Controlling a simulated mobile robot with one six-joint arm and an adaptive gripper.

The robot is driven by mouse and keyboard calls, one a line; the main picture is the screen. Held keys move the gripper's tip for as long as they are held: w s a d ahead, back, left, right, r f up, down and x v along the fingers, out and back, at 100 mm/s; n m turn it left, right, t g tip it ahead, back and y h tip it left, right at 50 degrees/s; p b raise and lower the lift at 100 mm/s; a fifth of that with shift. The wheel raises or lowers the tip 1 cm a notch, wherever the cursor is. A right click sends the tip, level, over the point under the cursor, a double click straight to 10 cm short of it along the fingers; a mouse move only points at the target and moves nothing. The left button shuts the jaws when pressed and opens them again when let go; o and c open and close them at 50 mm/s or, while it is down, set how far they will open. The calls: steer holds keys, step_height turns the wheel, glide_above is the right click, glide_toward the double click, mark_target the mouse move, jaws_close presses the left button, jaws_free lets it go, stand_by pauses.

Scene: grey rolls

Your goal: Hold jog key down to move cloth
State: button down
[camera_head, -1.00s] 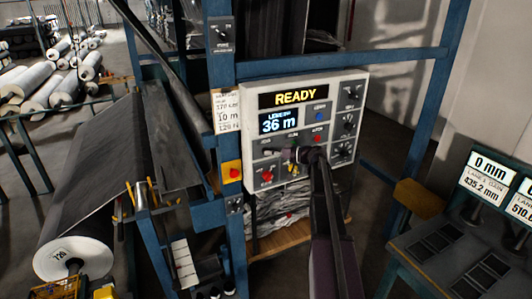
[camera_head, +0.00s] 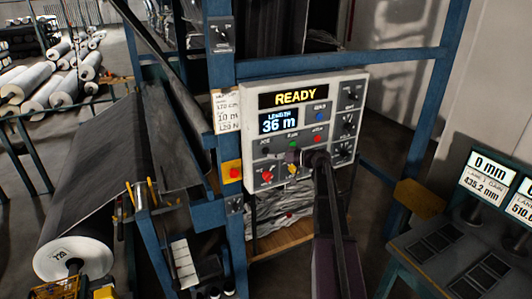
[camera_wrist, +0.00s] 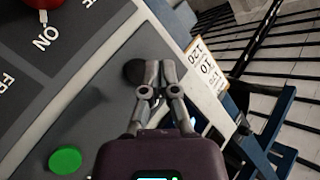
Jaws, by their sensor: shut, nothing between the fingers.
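The control panel (camera_head: 334,146) shows READY on its upper display (camera_head: 294,97) and 36 m on its length display (camera_head: 278,122). My gripper (camera_head: 284,156) is shut and empty, its fingers reaching in over the lower left of the panel. In the wrist view the closed fingertips (camera_wrist: 156,68) are right beside a dark round key (camera_wrist: 133,73), which appears to be the jog key and is partly covered. I cannot tell whether they touch it. A green button (camera_wrist: 65,160) lies to the lower left there. The dark cloth (camera_head: 105,150) runs down to a roll (camera_head: 75,258) at left.
A red button on a yellow box (camera_head: 232,171) sits on the blue frame post left of the panel. Red (camera_head: 267,176) and blue (camera_head: 320,117) controls are also on the panel. A bench with lit readouts (camera_head: 490,168) stands at right. White rolls (camera_head: 40,85) lie at far left.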

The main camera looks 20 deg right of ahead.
steer(key=s, duration=0.3)
steer(key=shift+s, duration=0.2)
steer(key=shift+f, duration=0.1)
stand_by(0.5)
steer(key=s+a+f+g+h+b, duration=0.2)
steer(key=s+a+f+g, duration=0.2)
steer(key=a+f, duration=0.4)
steer(key=s+a+f+g+h+b, duration=0.25)
steer(key=s+a+f, duration=0.25)
steer(key=a+f, duration=0.3)
steer(key=s+a+f+g+h+b, duration=0.1)
steer(key=s+a+f+h, duration=0.1)
steer(key=s, duration=0.3)
steer(key=s+a+f+m+g+h+b, duration=0.1)
steer(key=s+a+f+g+h+b, duration=0.1)
steer(key=s+f+h, duration=0.1)
steer(key=s+a+f+m+g+h+b, duration=0.1)
steer(key=s+a+f+h+b, duration=0.1)
steer(key=s, duration=0.4)
step_height(320, 180, down, 2)
steer(key=shift+s+a+f+g, duration=0.25)
steer(key=shift+s+a+g, duration=0.15)
steer(key=shift+a, duration=0.2)
steer(key=shift+h, duration=0.25)
